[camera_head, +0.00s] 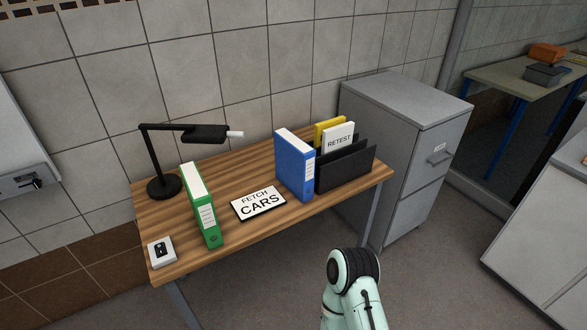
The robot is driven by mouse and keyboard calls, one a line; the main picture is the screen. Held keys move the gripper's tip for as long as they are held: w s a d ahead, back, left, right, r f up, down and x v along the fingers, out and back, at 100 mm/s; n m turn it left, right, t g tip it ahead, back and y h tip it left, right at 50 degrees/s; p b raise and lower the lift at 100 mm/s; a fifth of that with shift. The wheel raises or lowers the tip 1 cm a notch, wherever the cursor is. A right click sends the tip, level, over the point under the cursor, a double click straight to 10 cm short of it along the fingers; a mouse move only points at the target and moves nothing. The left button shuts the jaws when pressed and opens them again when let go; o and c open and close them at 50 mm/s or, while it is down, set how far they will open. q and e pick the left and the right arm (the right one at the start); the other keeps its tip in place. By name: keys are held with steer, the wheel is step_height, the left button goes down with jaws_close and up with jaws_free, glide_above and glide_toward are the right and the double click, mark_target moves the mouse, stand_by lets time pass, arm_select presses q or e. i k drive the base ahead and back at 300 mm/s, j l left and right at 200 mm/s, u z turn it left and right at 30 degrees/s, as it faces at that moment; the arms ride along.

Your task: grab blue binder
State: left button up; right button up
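The blue binder (295,165) stands upright on the wooden desk (225,207), right of the middle, with its white-labelled spine facing me. It stands close to the left side of a black file holder (346,170); I cannot tell whether they touch. Part of my pale green arm with a dark joint shows at the bottom of the head view, in front of and below the desk. Neither of my grippers is in view.
A green binder (202,205) stands at the left, with a black lamp (165,187) behind it. A "FETCH CARS" sign (259,203) lies between the binders. The file holder contains a yellow folder (329,128) and a "RETEST" card (339,139). A grey cabinet (397,150) stands right of the desk.

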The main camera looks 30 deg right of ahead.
mark_target(295, 160)
steer(key=i+l+u, duration=0.1)
steer(key=l, duration=0.5)
steer(key=l+u, duration=0.15)
steer(key=l, duration=0.5)
steer(key=i, duration=0.05)
